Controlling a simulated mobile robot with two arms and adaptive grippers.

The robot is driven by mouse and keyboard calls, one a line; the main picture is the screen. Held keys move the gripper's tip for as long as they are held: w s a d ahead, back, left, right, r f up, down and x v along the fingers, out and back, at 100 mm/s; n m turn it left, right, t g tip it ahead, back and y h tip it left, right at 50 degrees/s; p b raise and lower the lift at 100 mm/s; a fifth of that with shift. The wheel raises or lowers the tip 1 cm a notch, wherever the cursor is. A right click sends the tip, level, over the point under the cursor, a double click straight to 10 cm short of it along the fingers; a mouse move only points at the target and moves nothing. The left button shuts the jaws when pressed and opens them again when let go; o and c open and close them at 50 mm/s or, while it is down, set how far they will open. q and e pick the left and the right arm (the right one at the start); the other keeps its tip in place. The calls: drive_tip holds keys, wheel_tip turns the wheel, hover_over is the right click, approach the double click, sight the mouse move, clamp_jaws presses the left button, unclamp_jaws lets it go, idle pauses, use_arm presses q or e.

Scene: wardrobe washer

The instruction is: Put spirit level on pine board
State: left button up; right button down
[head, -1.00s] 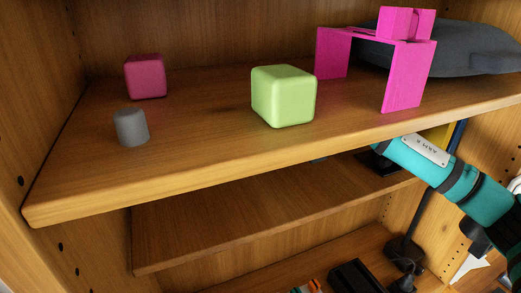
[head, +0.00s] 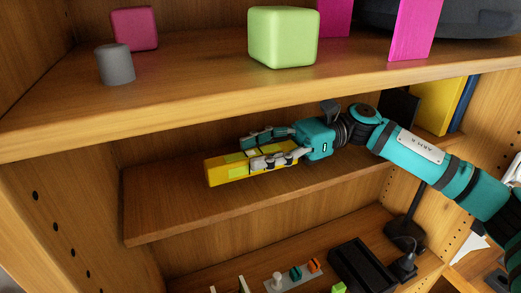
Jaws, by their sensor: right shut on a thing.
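The spirit level is a yellow bar with lighter green patches (head: 217,173), in the middle of the head view. My right gripper (head: 262,150) comes in from the right and is shut around it, covering its right part. The level is held lengthwise at the middle wooden shelf (head: 160,212), which I take as the pine board. I cannot tell whether the level touches the shelf. My left gripper is not in view.
The upper shelf (head: 170,105) overhangs, carrying a grey cylinder (head: 115,65), a crimson cube (head: 134,28), a lime cube (head: 283,37) and a magenta stand (head: 414,28). Yellow and blue upright items (head: 437,106) stand at right. A black tray (head: 362,268) is below. The middle shelf's left part is clear.

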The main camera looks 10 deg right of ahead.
drive_tip(key=shift+f, duration=0.15)
drive_tip(key=c, duration=0.6)
unclamp_jaws()
drive_tip(key=shift+r, duration=2.95)
